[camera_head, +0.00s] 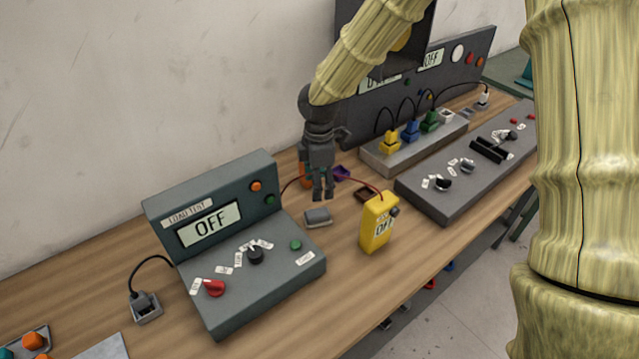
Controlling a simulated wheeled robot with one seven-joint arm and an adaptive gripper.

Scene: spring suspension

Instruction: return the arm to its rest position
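My gripper (323,193) hangs from my bamboo-textured arm, fingers pointing down, above the wooden bench (160,290). It appears between the grey load test box (235,240) and the yellow meter (379,222). Its two fingers look close together, but they are too small to tell whether they are open or shut. I see nothing held between them. Just below the fingertips in the picture is a small grey block (318,217). A dark red tray (367,194) and a purple piece (342,173) are near the gripper; an orange piece (306,176) is partly hidden behind it.
A grey strip with coloured plugs (412,148) and a dark control panel (468,170) fill the bench's right side. A tall dark panel (465,72) stands behind. Cables run to the load test box and yellow meter. A pale wall (150,90) backs the bench.

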